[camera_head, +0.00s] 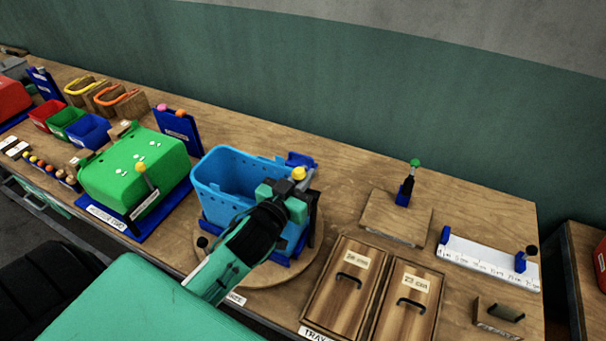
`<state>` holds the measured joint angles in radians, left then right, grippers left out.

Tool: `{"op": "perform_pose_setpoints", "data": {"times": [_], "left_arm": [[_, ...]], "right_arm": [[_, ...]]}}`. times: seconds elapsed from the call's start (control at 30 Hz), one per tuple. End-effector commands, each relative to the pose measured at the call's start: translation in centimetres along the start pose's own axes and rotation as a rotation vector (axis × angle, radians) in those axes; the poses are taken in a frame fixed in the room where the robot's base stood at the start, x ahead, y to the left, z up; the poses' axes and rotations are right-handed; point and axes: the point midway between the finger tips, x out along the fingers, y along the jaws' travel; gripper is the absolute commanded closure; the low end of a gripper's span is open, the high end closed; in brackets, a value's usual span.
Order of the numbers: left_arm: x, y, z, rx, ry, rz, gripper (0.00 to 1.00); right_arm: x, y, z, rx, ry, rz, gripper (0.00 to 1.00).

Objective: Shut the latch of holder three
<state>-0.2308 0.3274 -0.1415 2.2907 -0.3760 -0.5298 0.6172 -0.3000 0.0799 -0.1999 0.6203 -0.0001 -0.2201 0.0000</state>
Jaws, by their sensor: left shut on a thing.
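A light blue bin (232,178) sits in a dark blue holder on a round wooden turntable (278,272). A yellow knob (298,173) shows at the bin's right side, beside a dark blue bracket (300,159). My left gripper (292,190) is at this side, just below the yellow knob, and is shut on what appears to be the knob's latch lever. My gripper and arm hide most of the lever and part of the holder. I cannot read a holder number. My right gripper is not in view.
Two wooden tray lids (375,295) with handles lie front right. A wooden block with a green-knobbed clamp (405,190) and a white ruler fixture (488,262) stand right. The wall runs behind the table.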

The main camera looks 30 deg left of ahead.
Motion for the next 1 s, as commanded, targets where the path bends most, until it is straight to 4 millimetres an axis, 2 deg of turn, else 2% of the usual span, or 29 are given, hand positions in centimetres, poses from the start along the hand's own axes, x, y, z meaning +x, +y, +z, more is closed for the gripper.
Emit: {"op": "perform_pose_setpoints", "data": {"times": [0.03, 0.1, 0.4, 0.7, 0.73, 0.83, 1.0], "left_arm": [[0.0, 0.0, -0.8, 0.003, 0.017, 0.006, 1.00], [0.1, 0.0, -1.0, 0.004, 0.019, 0.026, 1.00], [0.5, 0.1, -1.3, 0.004, 0.025, 0.125, 1.00], [0.5, 0.1, -1.4, 0.004, 0.028, 0.129, 1.00], [0.5, 0.1, -1.4, 0.004, 0.029, 0.128, 0.88], [0.5, 0.1, -1.4, 0.003, 0.028, 0.128, 0.69], [0.5, 0.1, -1.0, 0.002, 0.021, 0.128, 0.68]], "right_arm": [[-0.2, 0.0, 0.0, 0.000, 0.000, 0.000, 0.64], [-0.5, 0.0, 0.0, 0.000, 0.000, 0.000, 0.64], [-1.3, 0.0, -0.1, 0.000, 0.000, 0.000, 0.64], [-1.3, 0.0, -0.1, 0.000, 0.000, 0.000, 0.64], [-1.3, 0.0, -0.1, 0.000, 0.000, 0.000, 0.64], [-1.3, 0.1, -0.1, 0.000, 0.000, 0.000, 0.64], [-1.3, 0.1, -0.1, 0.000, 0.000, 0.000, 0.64]]}}
